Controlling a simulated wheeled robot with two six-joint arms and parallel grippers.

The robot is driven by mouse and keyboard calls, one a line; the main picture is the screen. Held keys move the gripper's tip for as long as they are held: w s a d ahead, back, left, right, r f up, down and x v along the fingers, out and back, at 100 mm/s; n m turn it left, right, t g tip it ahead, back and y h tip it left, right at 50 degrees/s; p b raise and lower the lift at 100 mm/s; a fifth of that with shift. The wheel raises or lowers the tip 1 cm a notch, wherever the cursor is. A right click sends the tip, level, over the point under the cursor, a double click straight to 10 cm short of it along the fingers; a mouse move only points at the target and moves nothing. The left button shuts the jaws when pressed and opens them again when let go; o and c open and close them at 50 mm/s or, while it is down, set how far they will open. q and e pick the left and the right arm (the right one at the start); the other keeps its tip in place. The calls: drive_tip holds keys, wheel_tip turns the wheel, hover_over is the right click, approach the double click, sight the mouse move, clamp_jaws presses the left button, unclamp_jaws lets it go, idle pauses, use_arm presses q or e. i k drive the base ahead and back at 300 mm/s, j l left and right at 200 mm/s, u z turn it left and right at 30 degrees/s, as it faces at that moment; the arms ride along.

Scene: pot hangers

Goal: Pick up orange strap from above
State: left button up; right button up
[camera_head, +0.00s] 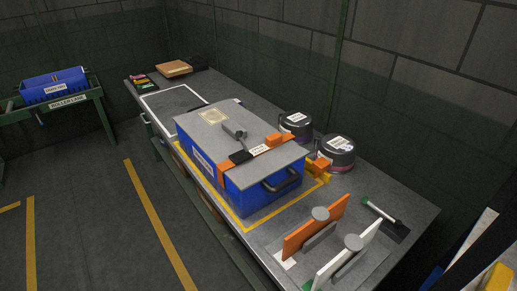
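An orange strap (273,140) lies across the grey lid of a blue box (255,193) on the workbench. The strap carries a white label and a black piece (240,157), and its near end hangs down the box's front side (221,176). A small grey handle-like part (234,131) sits on the lid beside the strap. The box has a black handle (283,181) on its right end. Another orange piece (322,164) shows beyond the lid's right edge; I cannot tell whether it belongs to the strap. Neither of my grippers is in view.
Two dark pots (336,152) stand behind the box. An orange panel (315,227) and a white panel (349,254) with grey knobs stand upright at the bench's near right. A green-handled tool (379,213) lies beside them. A blue bin (54,86) stands on a side stand.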

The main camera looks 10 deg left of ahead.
sight(273, 141)
drive_tip(key=j+z, duration=0.4)
drive_tip(key=j, duration=0.15)
drive_tip(key=j+z, duration=0.4)
drive_tip(key=j, duration=0.15)
drive_tip(key=j+z, duration=0.4)
drive_tip(key=j, duration=0.15)
drive_tip(key=k+l, duration=0.05)
drive_tip(key=k, duration=0.05)
